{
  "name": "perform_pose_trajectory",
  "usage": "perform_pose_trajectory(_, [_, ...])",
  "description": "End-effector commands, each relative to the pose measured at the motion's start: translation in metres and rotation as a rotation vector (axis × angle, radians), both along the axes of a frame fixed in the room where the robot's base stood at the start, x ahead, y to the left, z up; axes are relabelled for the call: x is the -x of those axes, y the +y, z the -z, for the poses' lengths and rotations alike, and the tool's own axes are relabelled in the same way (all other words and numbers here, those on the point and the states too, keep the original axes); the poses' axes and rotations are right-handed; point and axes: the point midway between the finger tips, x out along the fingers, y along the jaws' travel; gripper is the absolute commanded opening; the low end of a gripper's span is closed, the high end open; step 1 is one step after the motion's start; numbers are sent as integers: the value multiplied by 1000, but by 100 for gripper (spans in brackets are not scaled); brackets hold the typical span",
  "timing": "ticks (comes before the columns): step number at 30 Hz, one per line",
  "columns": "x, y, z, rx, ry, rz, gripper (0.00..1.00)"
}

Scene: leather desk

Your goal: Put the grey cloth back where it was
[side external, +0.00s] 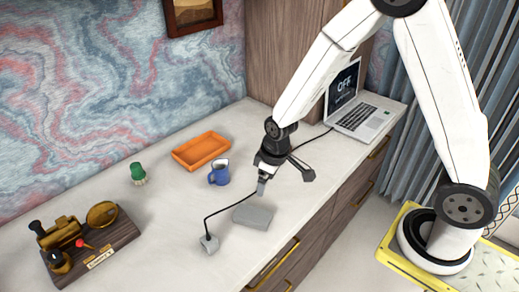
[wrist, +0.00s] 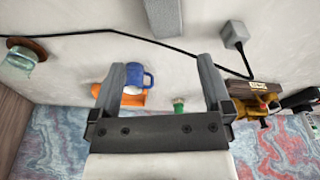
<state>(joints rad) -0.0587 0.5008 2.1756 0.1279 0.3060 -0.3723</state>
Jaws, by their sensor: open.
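The grey cloth (side external: 253,216) looks like a flat, block-shaped bundle lying on the pale desktop near the front edge. In the wrist view, part of it (wrist: 163,18) shows at the top, cut off by the frame. My gripper (side external: 283,182) is above the desk, just behind and to the right of the cloth in the side view. In the wrist view, my gripper (wrist: 161,62) has its two fingers wide apart with nothing held between them. The cloth lies beyond the fingertips and appears apart from them.
A black cable runs behind the cloth to a small grey box (side external: 209,243). A blue mug (side external: 219,175), orange tray (side external: 200,150) and green object (side external: 138,173) stand farther back. A brass device on a wooden base (side external: 100,252) is at left; a laptop (side external: 358,115) is at right.

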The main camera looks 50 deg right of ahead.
Motion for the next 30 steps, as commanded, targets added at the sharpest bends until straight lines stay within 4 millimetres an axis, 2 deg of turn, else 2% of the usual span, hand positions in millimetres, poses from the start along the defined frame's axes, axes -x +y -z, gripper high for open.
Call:
perform_pose_trajectory(3, [17,-6,-22,-3,-16,57,100])
perform_pose_trajectory(9, [51,-17,-52,-6,-36,164,100])
perform_pose_trajectory(18, [94,-28,-75,-13,-62,287,100])
perform_pose_trajectory(23, [102,-30,-78,-12,-64,310,100])
perform_pose_trajectory(30, [103,-30,-78,-13,-64,313,100])
